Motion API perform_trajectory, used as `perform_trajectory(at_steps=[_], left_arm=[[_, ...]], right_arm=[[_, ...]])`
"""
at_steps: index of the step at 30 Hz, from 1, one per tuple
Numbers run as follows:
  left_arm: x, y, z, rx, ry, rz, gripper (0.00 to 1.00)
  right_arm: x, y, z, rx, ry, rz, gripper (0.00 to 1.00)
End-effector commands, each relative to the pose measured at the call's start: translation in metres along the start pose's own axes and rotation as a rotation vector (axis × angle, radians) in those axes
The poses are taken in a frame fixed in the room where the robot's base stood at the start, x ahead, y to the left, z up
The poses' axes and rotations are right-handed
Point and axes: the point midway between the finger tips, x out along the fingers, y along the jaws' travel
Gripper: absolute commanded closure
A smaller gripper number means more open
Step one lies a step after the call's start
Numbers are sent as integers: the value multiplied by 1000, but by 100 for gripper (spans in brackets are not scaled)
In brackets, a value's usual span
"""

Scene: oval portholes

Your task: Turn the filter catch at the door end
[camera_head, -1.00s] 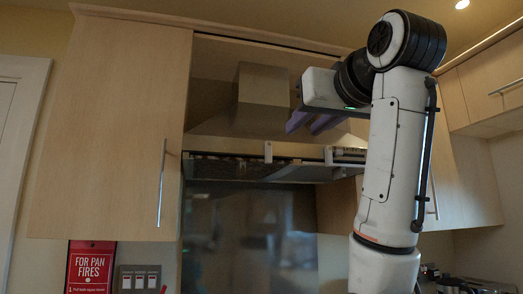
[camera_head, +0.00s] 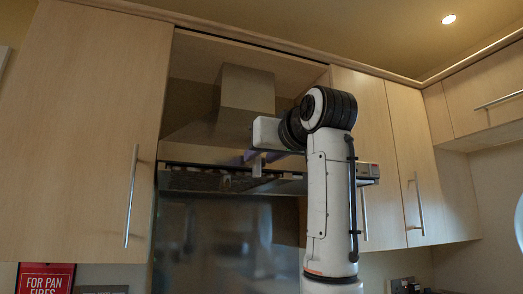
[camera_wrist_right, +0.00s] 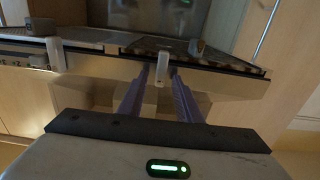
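The filter catch at the door end is a small pale upright tab (camera_head: 257,166) on the front edge of the cooker hood (camera_head: 200,178). In the right wrist view this catch (camera_wrist_right: 162,68) stands between my right gripper's purple fingertips (camera_wrist_right: 161,78). The fingers are open, one on each side; I cannot tell whether either touches it. In the head view my right gripper (camera_head: 249,156) is at the hood's front edge, partly hidden by my arm. A second pale catch (camera_wrist_right: 55,54) shows at left in the wrist view; my arm hides it in the head view. My left gripper is not in view.
A tall cupboard door (camera_head: 85,120) with a bar handle (camera_head: 131,197) is left of the hood. More cupboards (camera_head: 408,150) are on the right. The hood's chimney (camera_head: 247,92) rises behind the gripper. A small grey piece (camera_head: 227,182) hangs at the hood's underside.

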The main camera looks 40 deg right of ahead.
Motion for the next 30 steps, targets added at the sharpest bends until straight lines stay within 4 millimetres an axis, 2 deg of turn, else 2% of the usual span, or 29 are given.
perform_trajectory(at_steps=[10, 15, 16, 25, 30], left_arm=[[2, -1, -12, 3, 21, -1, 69], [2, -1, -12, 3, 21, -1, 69], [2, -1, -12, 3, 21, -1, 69], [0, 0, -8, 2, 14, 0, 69], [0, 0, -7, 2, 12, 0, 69]], right_arm=[[5, 0, 1, 0, -1, 0, 69], [5, 0, 1, 0, -1, 0, 97], [5, 0, 1, 0, -1, 0, 100], [5, 0, 1, -21, -1, 1, 100], [5, 1, 0, -90, 0, 2, 100]])
